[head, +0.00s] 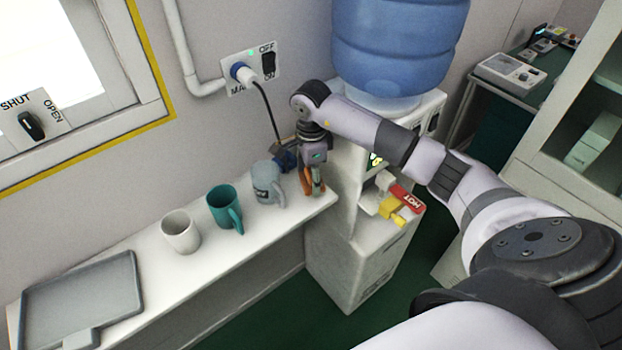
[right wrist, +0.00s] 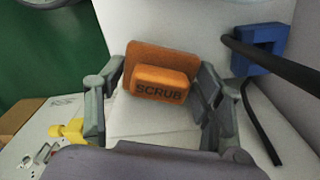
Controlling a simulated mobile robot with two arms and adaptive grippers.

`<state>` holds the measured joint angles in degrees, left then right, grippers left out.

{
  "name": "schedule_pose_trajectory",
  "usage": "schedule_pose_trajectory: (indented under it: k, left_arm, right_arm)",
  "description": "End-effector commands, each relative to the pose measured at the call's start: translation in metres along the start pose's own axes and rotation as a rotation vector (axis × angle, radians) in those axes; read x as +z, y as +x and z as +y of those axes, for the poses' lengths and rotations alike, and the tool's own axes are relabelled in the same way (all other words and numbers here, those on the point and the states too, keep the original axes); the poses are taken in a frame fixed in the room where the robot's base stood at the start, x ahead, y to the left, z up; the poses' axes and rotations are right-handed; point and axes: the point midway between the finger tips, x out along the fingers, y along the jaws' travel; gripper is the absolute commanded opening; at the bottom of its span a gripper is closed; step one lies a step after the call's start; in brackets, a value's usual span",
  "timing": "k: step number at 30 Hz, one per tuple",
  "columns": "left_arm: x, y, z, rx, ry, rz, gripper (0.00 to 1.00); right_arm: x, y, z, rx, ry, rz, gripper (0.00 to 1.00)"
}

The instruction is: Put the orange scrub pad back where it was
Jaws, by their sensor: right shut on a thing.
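The orange scrub pad (right wrist: 160,84), marked SCRUB, sits between the two fingers of my right gripper (right wrist: 161,82) in the right wrist view. In the head view my right gripper (head: 313,186) points down at the right end of the white ledge (head: 150,266), shut on the pad. A strip of the orange pad (head: 306,184) shows beside the fingers. Whether the pad touches the ledge is hard to tell. My left gripper is not in view.
On the ledge, a grey-blue mug (head: 267,184) stands just left of my right gripper, then a teal mug (head: 224,208), a white mug (head: 180,232) and a grey tray (head: 80,297). A blue cable plug (head: 285,158) is close behind. The water dispenser (head: 352,255) stands right.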

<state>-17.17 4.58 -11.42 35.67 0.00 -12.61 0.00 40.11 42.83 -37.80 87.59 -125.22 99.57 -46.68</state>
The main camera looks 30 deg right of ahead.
Motion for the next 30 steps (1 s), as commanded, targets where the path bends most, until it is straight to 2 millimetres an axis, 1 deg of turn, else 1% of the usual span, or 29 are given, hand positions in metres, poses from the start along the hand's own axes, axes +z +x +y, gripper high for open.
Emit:
schedule_pose_trajectory:
  k: [1, 4, 11, 15, 16, 24, 30]
  left_arm:
    - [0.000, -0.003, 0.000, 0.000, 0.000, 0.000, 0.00]
    - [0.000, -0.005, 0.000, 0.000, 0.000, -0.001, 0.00]
    - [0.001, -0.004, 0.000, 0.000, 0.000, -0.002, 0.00]
    - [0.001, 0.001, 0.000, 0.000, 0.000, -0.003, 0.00]
    - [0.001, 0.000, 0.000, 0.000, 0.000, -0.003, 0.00]
    - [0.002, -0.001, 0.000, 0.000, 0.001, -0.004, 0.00]
    - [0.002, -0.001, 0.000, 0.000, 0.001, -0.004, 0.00]
  right_arm:
    - [0.001, 0.008, 0.001, 0.004, 0.000, -0.001, 0.36]
    - [0.001, 0.019, 0.001, 0.002, -0.001, -0.001, 0.36]
    - [0.000, 0.021, 0.000, -0.001, -0.001, 0.000, 0.36]
    - [0.000, 0.025, 0.000, -0.001, -0.001, -0.001, 0.36]
    - [0.000, 0.024, 0.000, -0.001, -0.001, -0.001, 0.63]
    - [0.000, 0.024, 0.000, 0.000, -0.001, -0.001, 0.81]
    - [0.001, 0.024, 0.000, 0.000, -0.001, -0.001, 0.82]
